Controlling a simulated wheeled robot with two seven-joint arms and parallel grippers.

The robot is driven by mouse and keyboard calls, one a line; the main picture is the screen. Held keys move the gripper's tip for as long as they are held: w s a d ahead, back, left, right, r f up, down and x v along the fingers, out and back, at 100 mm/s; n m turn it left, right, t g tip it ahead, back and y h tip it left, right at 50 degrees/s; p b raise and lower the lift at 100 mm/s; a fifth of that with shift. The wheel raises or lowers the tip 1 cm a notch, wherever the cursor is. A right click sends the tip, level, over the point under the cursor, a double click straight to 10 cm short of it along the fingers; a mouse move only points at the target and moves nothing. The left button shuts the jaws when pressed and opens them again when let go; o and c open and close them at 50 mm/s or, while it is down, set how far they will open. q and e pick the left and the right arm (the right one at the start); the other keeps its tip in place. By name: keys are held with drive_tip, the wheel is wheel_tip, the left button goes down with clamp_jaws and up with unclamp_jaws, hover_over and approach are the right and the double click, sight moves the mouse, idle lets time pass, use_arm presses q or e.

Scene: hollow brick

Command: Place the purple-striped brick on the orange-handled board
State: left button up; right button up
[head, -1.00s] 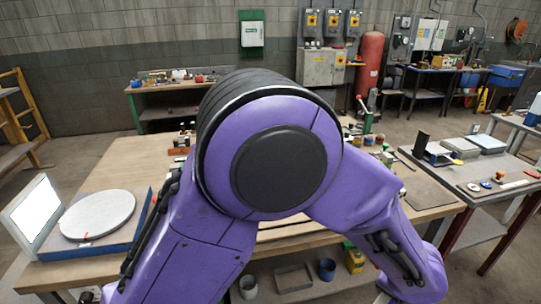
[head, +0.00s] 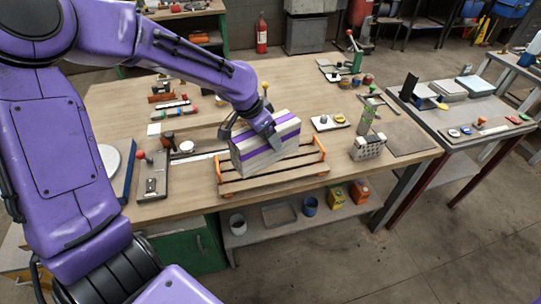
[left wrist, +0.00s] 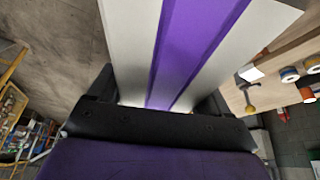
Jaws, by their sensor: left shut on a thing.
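The purple-striped brick (head: 258,159) is a pale grey block with a purple band, and it also fills the top of the left wrist view (left wrist: 185,50). My left gripper (head: 249,133) is shut on it from above, with a finger on either side. The orange-handled board (head: 290,179) is a slatted wooden board with an orange handle at each end, at the table's front edge. The brick is over the board's slats, slightly slanted in the picture; I cannot tell whether its underside touches them. My right gripper is not in view.
On the wooden table (head: 300,80), a perforated metal block (head: 368,148) stands right of the board. A grey plate with a red-knobbed tool (head: 152,178) lies to the left. Several small tools lie behind. A side table (head: 470,105) stands at the right.

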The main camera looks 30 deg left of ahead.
use_arm(q)
drive_tip(key=s+a+m+h+p, duration=0.1)
drive_tip(key=s+a+m+p, duration=0.25)
drive_tip(key=s+a, duration=0.4)
use_arm(e)
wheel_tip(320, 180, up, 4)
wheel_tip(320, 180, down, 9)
drive_tip(key=b, duration=1)
use_arm(q)
drive_tip(key=shift+g, duration=0.3)
drive_tip(key=w+f+p, duration=0.1)
drive_tip(key=w+f, duration=0.3)
drive_tip(key=w, duration=0.1)
drive_tip(key=w+f+p, duration=0.1)
drive_tip(key=w+f, duration=0.4)
drive_tip(key=w+f+p, duration=0.2)
drive_tip(key=w+f, duration=0.2)
drive_tip(key=w, duration=0.1)
drive_tip(key=shift+d+f, duration=0.35)
drive_tip(key=shift+d, duration=0.05)
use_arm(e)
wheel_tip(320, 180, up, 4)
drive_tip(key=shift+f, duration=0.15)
use_arm(q)
drive_tip(key=shift+m, duration=0.25)
